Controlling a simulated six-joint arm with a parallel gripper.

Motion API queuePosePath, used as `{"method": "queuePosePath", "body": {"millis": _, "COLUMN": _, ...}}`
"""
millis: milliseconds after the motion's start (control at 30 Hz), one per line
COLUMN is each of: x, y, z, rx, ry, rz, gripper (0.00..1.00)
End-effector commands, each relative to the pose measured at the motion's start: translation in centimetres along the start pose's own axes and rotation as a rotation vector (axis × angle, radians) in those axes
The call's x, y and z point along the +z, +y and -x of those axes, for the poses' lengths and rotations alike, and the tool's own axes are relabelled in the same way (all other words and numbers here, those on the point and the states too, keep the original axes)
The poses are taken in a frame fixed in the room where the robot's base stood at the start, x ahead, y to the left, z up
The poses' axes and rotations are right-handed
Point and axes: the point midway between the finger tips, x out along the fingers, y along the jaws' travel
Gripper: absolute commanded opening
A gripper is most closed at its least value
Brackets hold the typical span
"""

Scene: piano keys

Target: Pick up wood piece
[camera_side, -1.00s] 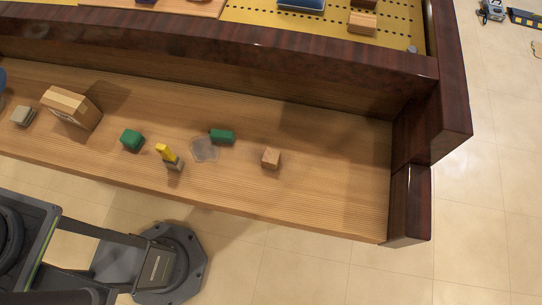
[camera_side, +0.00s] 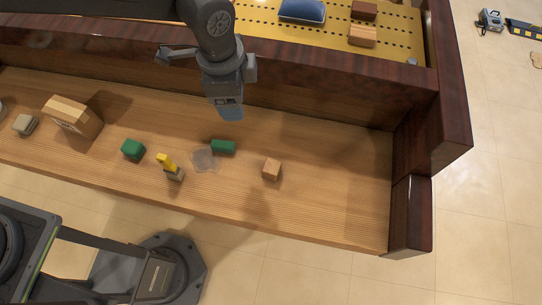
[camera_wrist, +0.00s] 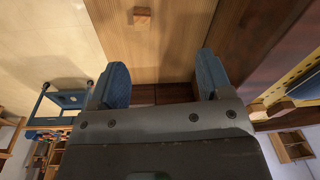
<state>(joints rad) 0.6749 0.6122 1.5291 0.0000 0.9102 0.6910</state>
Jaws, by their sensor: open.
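The wood piece (camera_side: 271,169), a small light-brown block, lies on the striped wooden shelf (camera_side: 330,190) right of the green blocks in the side view. It also shows at the top edge of the wrist view (camera_wrist: 141,17), beyond the fingers. My gripper (camera_side: 231,112) hangs above the back part of the shelf, up and left of the wood piece. In the wrist view its two blue fingers (camera_wrist: 163,80) are spread apart with nothing between them.
Green blocks (camera_side: 223,146) (camera_side: 133,149), a yellow-and-grey item (camera_side: 168,166), a clear flat piece (camera_side: 204,159) and a larger wooden box (camera_side: 73,115) lie left of the wood piece. A dark wooden side wall (camera_side: 410,200) bounds the shelf at right. The shelf around the wood piece is clear.

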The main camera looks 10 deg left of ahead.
Motion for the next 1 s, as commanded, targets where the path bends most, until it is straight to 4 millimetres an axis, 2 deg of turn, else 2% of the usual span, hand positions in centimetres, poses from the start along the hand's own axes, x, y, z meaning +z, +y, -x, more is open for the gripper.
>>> {"method": "queuePosePath", "body": {"millis": 33, "x": -1.6, "y": 1.1, "z": -2.4, "rx": 0.019, "ry": -0.018, "rz": -0.066, "gripper": 0.72}}
{"method": "queuePosePath", "body": {"millis": 100, "x": -3.2, "y": 2.4, "z": -4.9, "rx": 0.035, "ry": -0.033, "rz": -0.144, "gripper": 0.72}}
{"method": "queuePosePath", "body": {"millis": 200, "x": -4.8, "y": 3.9, "z": -7.6, "rx": 0.053, "ry": -0.048, "rz": -0.228, "gripper": 0.72}}
{"method": "queuePosePath", "body": {"millis": 300, "x": -5.6, "y": 4.9, "z": -9.2, "rx": 0.064, "ry": -0.057, "rz": -0.278, "gripper": 0.72}}
{"method": "queuePosePath", "body": {"millis": 467, "x": -5.9, "y": 5.4, "z": -10.9, "rx": 0.069, "ry": -0.062, "rz": -0.300, "gripper": 0.72}}
{"method": "queuePosePath", "body": {"millis": 800, "x": -5.4, "y": 5.6, "z": -17.0, "rx": 0.069, "ry": -0.062, "rz": -0.297, "gripper": 0.72}}
{"method": "queuePosePath", "body": {"millis": 1000, "x": -5.3, "y": 5.7, "z": -18.5, "rx": 0.067, "ry": -0.060, "rz": -0.296, "gripper": 0.72}}
